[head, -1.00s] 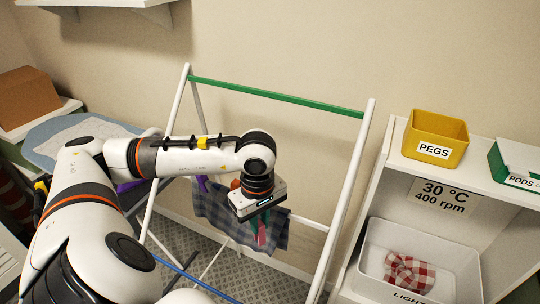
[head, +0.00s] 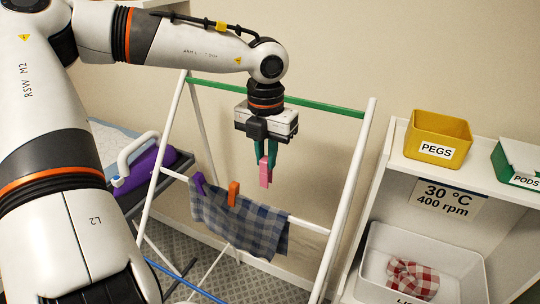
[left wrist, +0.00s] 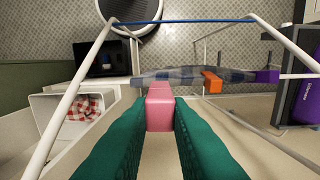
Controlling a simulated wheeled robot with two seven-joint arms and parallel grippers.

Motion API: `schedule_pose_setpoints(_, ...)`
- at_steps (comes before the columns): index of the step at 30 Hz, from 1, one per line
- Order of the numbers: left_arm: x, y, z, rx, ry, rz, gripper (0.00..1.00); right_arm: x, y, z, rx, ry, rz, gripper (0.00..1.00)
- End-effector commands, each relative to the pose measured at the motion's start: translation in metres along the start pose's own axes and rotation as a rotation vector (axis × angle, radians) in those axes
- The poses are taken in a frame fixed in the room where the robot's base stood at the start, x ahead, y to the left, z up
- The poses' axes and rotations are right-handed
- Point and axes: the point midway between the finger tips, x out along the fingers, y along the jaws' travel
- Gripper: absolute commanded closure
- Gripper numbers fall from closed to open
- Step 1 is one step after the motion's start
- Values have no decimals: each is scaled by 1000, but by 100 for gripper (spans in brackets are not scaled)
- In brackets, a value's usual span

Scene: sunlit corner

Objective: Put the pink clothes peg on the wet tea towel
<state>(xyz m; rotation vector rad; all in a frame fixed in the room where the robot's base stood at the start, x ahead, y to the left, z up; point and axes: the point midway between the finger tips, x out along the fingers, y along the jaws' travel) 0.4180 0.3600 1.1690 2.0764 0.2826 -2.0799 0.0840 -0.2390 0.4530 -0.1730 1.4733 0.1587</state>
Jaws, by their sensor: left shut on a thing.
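My left gripper (head: 266,158) points down with green fingers shut on the pink clothes peg (head: 265,172). The peg hangs below the fingertips and, in the head view, shows above the right part of the towel, apart from it. The blue-grey checked tea towel (head: 245,222) hangs over the drying rack's lower white rail. A purple peg (head: 199,183) and an orange peg (head: 233,193) sit on its top edge, towards the left. In the left wrist view the pink peg (left wrist: 160,108) is between the green fingers, with the towel (left wrist: 180,77) just beyond it. My right gripper is not in view.
The rack has a green top bar (head: 220,86) and white legs (head: 345,200). A yellow PEGS box (head: 437,152) and a green PODS box (head: 517,165) stand on the right shelf. A white bin (head: 400,243) holds a red checked cloth. A purple iron (head: 146,168) stands at left.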

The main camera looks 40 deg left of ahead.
Motion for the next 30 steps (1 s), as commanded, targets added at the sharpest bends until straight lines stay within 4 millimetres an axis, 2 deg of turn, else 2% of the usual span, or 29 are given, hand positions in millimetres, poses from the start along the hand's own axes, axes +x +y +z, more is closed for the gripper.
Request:
schedule_pose_setpoints(3,0,8,-2,-34,0,0,94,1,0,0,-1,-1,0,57)
schedule_pose_setpoints(8,5,8,-2,-41,-1,1,94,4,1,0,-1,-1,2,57)
schedule_pose_setpoints(24,57,8,-1,-39,0,0,94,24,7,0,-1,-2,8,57)
schedule_pose_setpoints(30,64,8,-2,-39,1,1,94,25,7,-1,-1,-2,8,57)
